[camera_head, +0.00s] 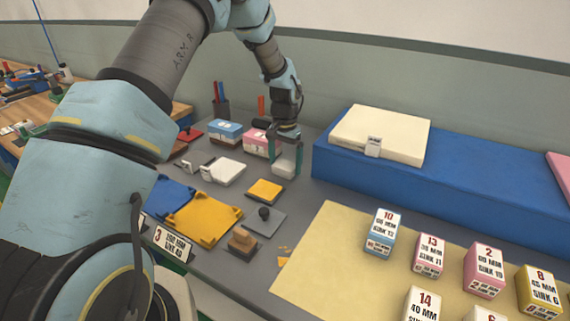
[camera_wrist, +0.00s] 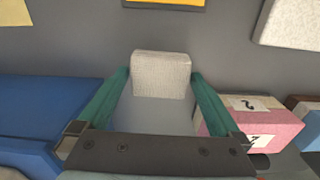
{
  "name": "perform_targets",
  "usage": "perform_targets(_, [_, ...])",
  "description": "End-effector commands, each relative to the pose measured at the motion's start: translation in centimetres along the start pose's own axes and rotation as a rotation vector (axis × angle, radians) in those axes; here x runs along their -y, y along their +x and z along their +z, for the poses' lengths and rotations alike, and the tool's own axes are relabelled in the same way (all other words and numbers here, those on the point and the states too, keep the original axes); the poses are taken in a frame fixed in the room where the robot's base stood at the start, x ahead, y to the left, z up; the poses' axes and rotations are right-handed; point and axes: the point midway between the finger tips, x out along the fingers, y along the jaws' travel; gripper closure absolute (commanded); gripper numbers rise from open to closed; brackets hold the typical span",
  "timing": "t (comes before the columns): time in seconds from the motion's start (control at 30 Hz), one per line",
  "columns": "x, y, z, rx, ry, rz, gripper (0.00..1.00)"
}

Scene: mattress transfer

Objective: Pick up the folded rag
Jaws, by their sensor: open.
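The folded rag (camera_wrist: 160,75) is a small, pale, woven block on the grey table. In the wrist view it lies between the tips of my gripper (camera_wrist: 160,84), with a narrow gap at each side. The rag also shows in the head view (camera_head: 284,169), below and between the green fingers of my gripper (camera_head: 286,164). My gripper is open, points down and holds nothing. I cannot tell exactly how far the fingertips are above the table.
A pink box (camera_head: 256,142) stands close beside my gripper. A blue block (camera_head: 345,170) bearing a cream mattress (camera_head: 385,133) is on the other side. A white pad (camera_head: 226,170) and a yellow sponge-like piece (camera_head: 265,190) lie nearby. Several labelled boxes stand on a beige mat (camera_head: 320,250).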

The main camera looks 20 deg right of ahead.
Motion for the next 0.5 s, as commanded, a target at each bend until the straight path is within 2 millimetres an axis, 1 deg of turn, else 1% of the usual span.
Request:
perform_targets(0.13, [-0.01,0.68,0.0,-0.001,0.0,0.0,0.0])
perform_targets(0.3, [0.0,0.72,-0.01,-0.001,0.0,-0.001,0.0])
perform_targets(0.5, [0.0,0.7,-0.01,-0.001,0.0,0.0,0.22])
